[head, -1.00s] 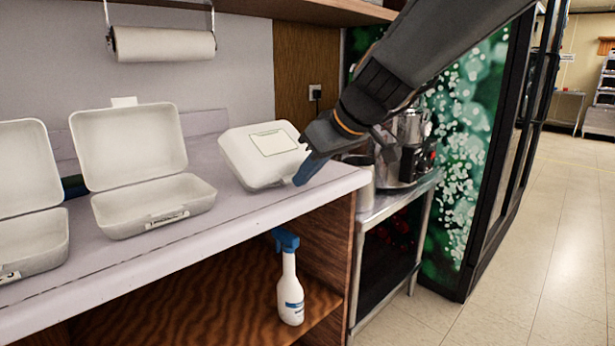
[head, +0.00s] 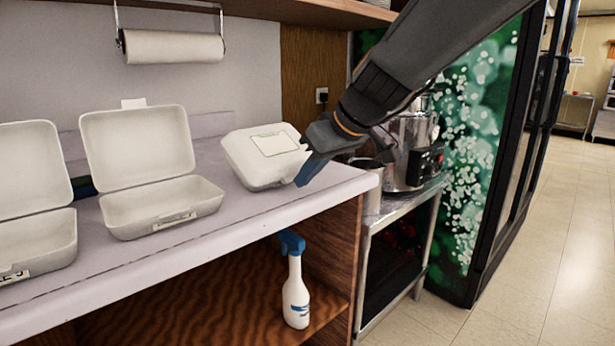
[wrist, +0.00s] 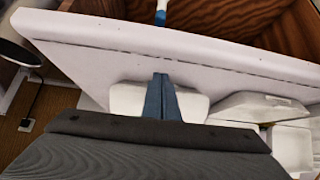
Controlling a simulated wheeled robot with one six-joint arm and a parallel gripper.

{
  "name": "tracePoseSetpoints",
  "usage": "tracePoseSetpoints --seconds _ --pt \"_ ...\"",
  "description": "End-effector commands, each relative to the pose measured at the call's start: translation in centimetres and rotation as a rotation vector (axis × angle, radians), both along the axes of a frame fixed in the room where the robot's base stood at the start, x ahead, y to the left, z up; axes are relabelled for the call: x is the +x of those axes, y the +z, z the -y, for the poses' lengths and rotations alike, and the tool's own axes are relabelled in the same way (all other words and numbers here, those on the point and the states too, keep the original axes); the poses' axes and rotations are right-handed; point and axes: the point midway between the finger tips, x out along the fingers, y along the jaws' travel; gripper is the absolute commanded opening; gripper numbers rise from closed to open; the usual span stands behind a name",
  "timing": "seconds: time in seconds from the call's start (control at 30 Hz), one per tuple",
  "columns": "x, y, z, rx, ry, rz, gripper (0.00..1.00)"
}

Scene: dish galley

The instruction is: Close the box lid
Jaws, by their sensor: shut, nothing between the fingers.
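Three white clamshell boxes stand in a row on the counter. The right box (head: 264,156) has its lid down, with a pale label on top; I cannot tell if it is latched. The middle box (head: 160,205) and the left box (head: 36,245) have their lids raised. My gripper (head: 304,182) is shut and empty, with its blue fingers at the right box's front right side; I cannot tell if they touch it. In the wrist view, the shut blue fingers (wrist: 160,98) point over the counter, with the right box (wrist: 127,98) partly hidden behind them.
The counter (head: 225,222) has its front edge close to the boxes. A spray bottle (head: 295,297) stands on the shelf below. A metal appliance (head: 410,150) sits on a cart at the right. A paper towel roll (head: 175,46) hangs on the wall.

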Motion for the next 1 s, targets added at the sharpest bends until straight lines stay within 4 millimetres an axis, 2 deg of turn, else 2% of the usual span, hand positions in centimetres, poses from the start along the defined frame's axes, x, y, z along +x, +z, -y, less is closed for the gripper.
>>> tracePoseSetpoints --seconds 0.23,0.33,0.6,0.87,1.0 --pt "-0.1 4.2 0.0 0.0 0.002 0.002 0.0" --pt "-1.5 2.8 1.8 0.001 -0.004 0.001 0.0" --pt "-4.9 1.0 5.4 0.0 -0.001 0.0 0.0" --pt "-6.5 0.1 6.9 -0.001 -0.001 -0.008 0.0" --pt "-8.8 -2.1 7.0 -0.013 -0.035 -0.097 0.0"
